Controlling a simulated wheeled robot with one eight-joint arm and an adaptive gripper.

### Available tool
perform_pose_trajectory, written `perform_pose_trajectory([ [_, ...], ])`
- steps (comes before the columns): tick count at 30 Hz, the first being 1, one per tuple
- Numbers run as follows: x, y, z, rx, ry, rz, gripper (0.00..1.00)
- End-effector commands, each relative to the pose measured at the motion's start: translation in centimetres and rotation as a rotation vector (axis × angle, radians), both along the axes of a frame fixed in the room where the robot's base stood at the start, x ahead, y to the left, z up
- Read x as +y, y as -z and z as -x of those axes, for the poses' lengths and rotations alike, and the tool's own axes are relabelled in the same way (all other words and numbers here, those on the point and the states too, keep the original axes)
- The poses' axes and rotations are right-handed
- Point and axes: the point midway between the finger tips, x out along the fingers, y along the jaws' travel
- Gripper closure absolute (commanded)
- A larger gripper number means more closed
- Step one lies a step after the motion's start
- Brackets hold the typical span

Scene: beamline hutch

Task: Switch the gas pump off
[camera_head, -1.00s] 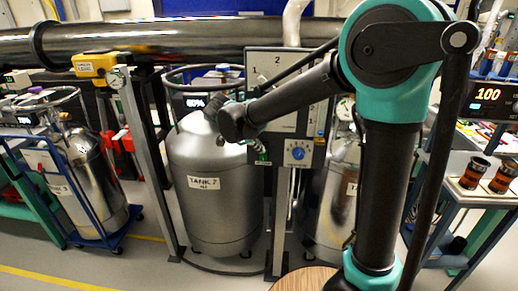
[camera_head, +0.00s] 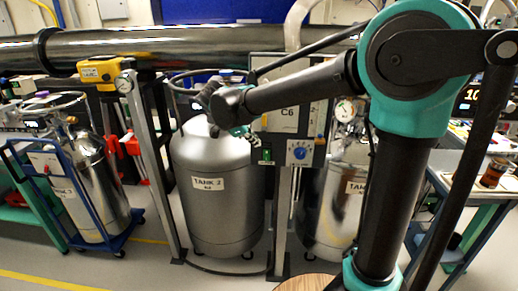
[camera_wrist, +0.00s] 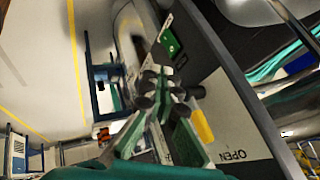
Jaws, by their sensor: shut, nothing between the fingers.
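A grey panel (camera_head: 313,115) marked C6 stands on a post between two steel tanks. A small green switch-like part (camera_head: 266,155) sits at its lower left, beside a blue dial (camera_head: 300,153). Which part belongs to the gas pump, and its setting, I cannot tell. My gripper (camera_head: 246,132) is in front of the panel's left side, above the green part. In the wrist view my gripper (camera_wrist: 162,90) is shut and empty.
A tank labelled TANK 2 (camera_head: 210,205) stands below left of the panel, with another tank (camera_head: 335,205) to its right. A gauge post (camera_head: 148,165) and a blue cart (camera_head: 65,205) stand left. A dark beam pipe (camera_head: 190,42) crosses behind. A bench (camera_head: 480,190) is right.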

Motion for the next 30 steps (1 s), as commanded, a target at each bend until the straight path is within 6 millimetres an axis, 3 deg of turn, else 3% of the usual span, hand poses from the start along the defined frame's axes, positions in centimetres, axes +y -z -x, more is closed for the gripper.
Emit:
perform_pose_trajectory([
  [3,0.8,-1.7,0.6,0.001,-0.002,0.001,1.00],
  [9,1.5,-3.1,1.0,0.000,-0.001,0.001,1.00],
  [22,1.2,-3.2,1.1,0.008,-0.006,0.002,1.00],
  [26,-1.2,-1.7,1.3,0.069,-0.062,0.022,1.00],
  [30,-6.3,1.5,2.3,0.201,-0.212,0.053,1.00],
])
